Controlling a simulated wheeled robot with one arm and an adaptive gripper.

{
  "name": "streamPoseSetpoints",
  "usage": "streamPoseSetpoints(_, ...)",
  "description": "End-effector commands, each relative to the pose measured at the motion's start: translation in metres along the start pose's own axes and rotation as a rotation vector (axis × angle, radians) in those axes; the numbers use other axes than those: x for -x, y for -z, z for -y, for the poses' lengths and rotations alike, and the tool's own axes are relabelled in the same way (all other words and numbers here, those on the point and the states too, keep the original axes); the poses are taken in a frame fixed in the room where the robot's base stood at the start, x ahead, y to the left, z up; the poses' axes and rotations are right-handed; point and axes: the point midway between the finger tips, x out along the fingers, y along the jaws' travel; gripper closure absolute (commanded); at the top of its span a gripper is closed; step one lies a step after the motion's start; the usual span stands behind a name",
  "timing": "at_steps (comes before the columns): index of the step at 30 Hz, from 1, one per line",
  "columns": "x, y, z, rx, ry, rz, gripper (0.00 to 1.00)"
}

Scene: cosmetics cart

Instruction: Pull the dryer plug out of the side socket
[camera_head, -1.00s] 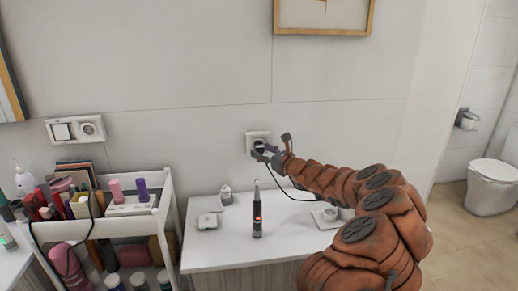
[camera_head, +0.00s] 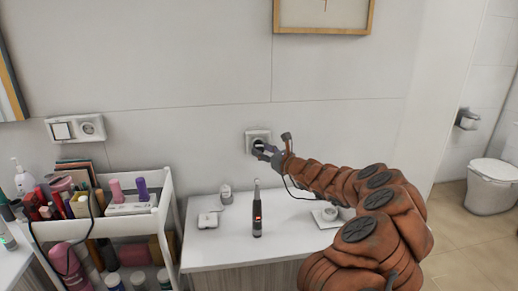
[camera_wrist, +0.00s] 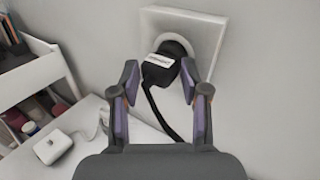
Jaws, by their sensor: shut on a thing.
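The black dryer plug (camera_wrist: 160,62) with a white label is at the white wall socket (camera_wrist: 210,32) in the wrist view. It overlaps the socket's round face; how deep it sits cannot be told. Its black cord (camera_wrist: 158,112) hangs down between my fingers. My gripper (camera_wrist: 159,80) has one fingertip at each side of the plug and is shut on it. In the head view, my gripper (camera_head: 263,151) reaches the socket (camera_head: 257,135) from the lower right and hides most of the plug.
A white cart (camera_head: 168,215) full of cosmetics stands left. Another socket plate (camera_head: 76,128) is on the left wall.

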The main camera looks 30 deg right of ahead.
Motion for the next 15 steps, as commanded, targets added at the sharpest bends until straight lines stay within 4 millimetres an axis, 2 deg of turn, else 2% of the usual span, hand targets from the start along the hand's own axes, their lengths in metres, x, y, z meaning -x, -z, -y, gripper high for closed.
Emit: streamPoseSetpoints(15, 0.013, 0.001, -0.007, -0.001, 0.001, -0.002, 1.0)
